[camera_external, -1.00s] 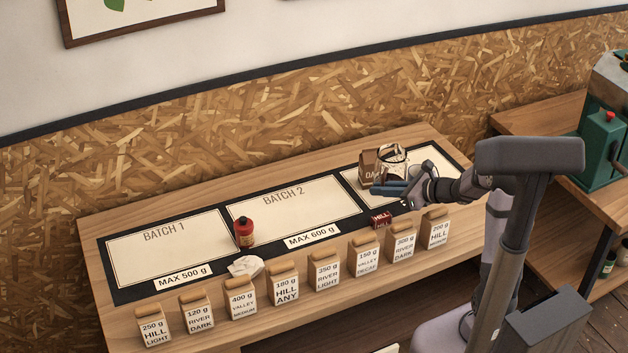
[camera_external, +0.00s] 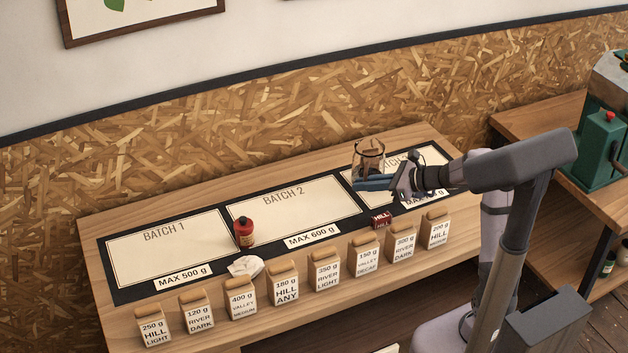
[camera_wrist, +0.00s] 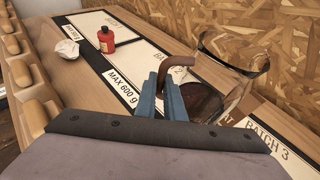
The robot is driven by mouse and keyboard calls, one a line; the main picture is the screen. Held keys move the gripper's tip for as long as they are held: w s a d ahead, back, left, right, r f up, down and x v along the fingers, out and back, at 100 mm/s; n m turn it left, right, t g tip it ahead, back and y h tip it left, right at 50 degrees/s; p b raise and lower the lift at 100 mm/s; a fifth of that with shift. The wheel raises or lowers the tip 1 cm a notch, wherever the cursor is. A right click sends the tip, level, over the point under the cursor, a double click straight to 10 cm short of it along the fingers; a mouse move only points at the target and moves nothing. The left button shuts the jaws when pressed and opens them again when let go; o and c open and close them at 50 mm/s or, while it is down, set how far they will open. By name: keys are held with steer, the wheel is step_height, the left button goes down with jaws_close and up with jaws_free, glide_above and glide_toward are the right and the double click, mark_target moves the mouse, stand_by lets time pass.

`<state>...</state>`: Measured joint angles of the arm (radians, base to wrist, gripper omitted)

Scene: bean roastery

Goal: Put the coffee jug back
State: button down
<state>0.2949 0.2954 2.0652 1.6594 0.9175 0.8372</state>
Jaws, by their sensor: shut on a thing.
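The coffee jug (camera_external: 369,151) is clear glass with a dark rim. In the external view it is over the boundary between the Batch 2 and Batch 3 areas. My gripper (camera_external: 362,183) reaches it from the right, with its blue fingers at the jug's lower part. In the wrist view the fingers (camera_wrist: 172,98) are shut on the jug's brown handle (camera_wrist: 181,66). The glass body (camera_wrist: 238,88) is right of the fingers, with dark brown showing low in it. The jug's base is hidden, so I cannot tell its height above the board.
The Batch 1 (camera_external: 165,252) and Batch 2 (camera_external: 290,205) areas lie to the left, mostly bare. A red bottle (camera_external: 244,233), crumpled white paper (camera_external: 245,266) and a small dark red box (camera_external: 381,220) stand nearby. Several labelled bean bags (camera_external: 327,275) line the front edge.

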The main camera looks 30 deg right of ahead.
steer(key=a+n+g+y, duration=0.4)
steer(key=a+n+g, duration=0.35)
steer(key=a, duration=0.55)
steer(key=shift+w+d+f+p, duration=0.1)
steer(key=shift+f+p, duration=0.25)
steer(key=shift+f, duration=4.75)
steer(key=shift+f, duration=0.15)
steer(key=c, duration=1.8)
jaws_free()
steer(key=shift+c, duration=0.2)
steer(key=shift+r, duration=0.2)
steer(key=b+v, duration=0.1)
steer(key=v, duration=1.1)
steer(key=shift+f+b, duration=0.2)
steer(key=shift+b, duration=0.2)
